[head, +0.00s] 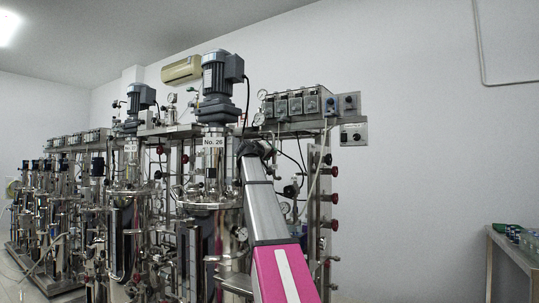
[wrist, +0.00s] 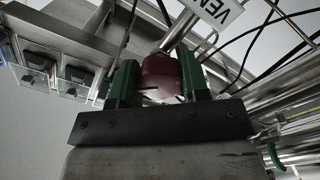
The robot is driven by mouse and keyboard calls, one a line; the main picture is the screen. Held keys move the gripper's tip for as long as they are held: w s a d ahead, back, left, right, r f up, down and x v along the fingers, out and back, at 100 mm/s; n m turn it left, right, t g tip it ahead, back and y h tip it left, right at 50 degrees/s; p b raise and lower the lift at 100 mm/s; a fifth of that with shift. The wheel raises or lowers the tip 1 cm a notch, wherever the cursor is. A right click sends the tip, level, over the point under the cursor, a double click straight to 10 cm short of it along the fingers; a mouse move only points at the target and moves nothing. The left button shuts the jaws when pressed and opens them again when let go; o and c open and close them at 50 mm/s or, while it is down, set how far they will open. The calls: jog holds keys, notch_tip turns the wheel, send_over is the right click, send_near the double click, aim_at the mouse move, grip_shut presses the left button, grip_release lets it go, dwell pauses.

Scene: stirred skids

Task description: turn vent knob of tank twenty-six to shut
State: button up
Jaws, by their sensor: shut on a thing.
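Tank twenty-six (head: 213,172) is a steel vessel with a "No. 26" label and a dark motor on top, in the middle of the head view. My arm reaches up to its upper right side in that view and hides what lies behind it. In the wrist view my gripper (wrist: 161,84), with green fingers, is shut on a dark red knob (wrist: 162,72), one finger on each side. A white label reading "VEN", cut off by the frame, sits just above the knob. I cannot tell the knob's angle or whether the vent is shut.
Black cables and steel pipes (wrist: 290,95) run close on the right in the wrist view. A steel frame with switch boxes (wrist: 42,62) is on the left. A side table (head: 512,250) stands far right in the head view, with bare wall between.

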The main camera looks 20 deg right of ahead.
jog(key=shift+m, duration=0.4)
jog(key=m, duration=0.8)
dwell(0.6)
jog(key=o, duration=0.9)
jog(key=v, duration=1.1)
